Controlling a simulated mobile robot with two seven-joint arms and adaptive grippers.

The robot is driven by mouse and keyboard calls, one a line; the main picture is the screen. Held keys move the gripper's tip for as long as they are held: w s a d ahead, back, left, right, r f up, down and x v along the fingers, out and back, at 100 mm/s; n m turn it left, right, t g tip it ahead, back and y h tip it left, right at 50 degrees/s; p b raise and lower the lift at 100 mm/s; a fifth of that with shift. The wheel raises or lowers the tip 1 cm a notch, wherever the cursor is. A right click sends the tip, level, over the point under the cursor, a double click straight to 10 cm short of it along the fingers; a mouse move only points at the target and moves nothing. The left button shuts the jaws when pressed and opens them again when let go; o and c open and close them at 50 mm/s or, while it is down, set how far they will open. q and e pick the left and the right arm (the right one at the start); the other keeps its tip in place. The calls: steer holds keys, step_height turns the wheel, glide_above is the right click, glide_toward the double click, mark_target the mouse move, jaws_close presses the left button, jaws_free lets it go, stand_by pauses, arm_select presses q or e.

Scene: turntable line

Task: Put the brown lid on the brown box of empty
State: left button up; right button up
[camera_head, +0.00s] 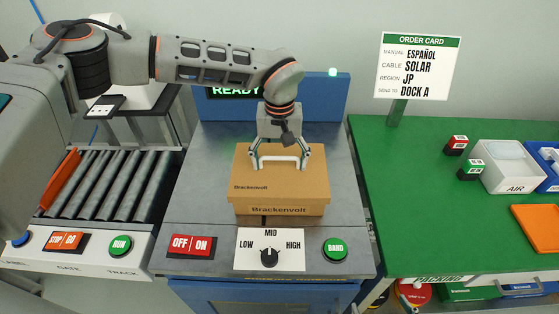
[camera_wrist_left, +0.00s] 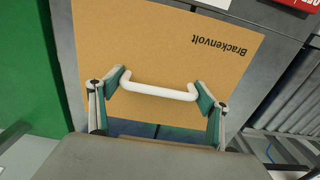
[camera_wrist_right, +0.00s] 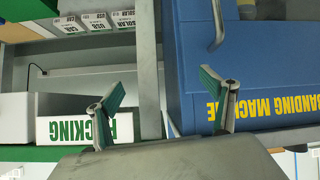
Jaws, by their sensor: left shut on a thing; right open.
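My left gripper (camera_head: 279,158) is shut on the white handle (camera_wrist_left: 158,91) of the brown lid (camera_head: 265,178). The lid is level, marked Brackenvolt, and fills much of the left wrist view (camera_wrist_left: 150,50). It is over the brown box (camera_head: 280,220), of which only a low front strip shows beneath it. The box stands on the grey machine top. I cannot tell whether the lid rests fully on it; the inside of the box is hidden. My right gripper (camera_wrist_right: 163,108) is open and empty in the right wrist view, and out of the head view.
The banding machine's panel in front has an OFF/ON switch (camera_head: 192,246), a dial (camera_head: 269,257) and a green BAND button (camera_head: 335,249). A roller track (camera_head: 110,185) is at left. A green table (camera_head: 420,190) at right holds bins and an order card (camera_head: 418,66).

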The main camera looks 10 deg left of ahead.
arm_select(q)
steer(key=o, duration=1.4)
step_height(320, 180, up, 12)
